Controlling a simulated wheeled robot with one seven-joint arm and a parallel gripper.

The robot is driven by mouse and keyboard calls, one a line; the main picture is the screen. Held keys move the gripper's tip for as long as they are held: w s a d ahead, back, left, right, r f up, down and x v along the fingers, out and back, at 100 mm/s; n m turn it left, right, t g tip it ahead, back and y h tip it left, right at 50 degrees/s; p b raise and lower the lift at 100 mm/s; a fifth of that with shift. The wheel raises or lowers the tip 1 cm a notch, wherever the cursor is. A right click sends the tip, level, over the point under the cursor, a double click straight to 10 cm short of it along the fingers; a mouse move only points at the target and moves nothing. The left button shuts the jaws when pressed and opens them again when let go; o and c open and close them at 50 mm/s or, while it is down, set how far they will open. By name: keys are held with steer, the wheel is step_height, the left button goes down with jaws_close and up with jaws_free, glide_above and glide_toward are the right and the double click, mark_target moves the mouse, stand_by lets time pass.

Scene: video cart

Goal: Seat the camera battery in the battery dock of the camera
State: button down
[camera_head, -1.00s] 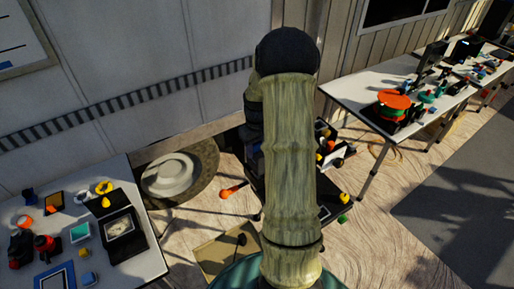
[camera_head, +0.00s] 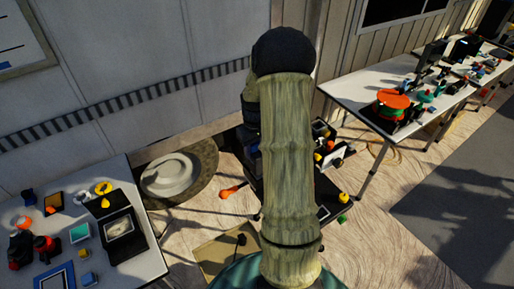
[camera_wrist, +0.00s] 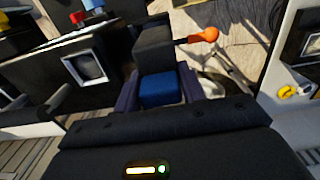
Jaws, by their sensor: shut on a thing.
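In the wrist view my gripper (camera_wrist: 158,76) has its two dark fingers closed on the sides of a block with a blue face (camera_wrist: 160,92), which I take to be the camera battery. A dark grey block (camera_wrist: 154,42) shows just beyond it; I cannot tell whether it is part of the held piece or touches it. A black box with a pale-framed square window (camera_wrist: 85,66) stands to the left, perhaps the camera. I cannot make out the battery dock. In the head view my arm hides the gripper and the held block.
An orange-headed thing (camera_wrist: 203,35) sticks out to the right of the dark block. In the head view a dark cart (camera_head: 333,206) with small items stands partly behind my arm. White tables stand left (camera_head: 150,262) and right (camera_head: 345,88).

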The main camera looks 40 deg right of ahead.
steer(key=shift+s+d+r, duration=0.1)
steer(key=shift+s, duration=0.1)
steer(key=shift+f+b, duration=0.4)
steer(key=shift+f, duration=0.2)
steer(key=shift+w+r+p, duration=0.1)
steer(key=shift+r+p, duration=0.25)
steer(key=shift+d, duration=0.15)
stand_by(0.9)
steer(key=shift+f+b, duration=1.75)
steer(key=shift+f, duration=1.2)
stand_by(1.4)
steer(key=c, duration=0.7)
jaws_free()
steer(key=shift+c, duration=0.2)
steer(key=shift+r, duration=0.15)
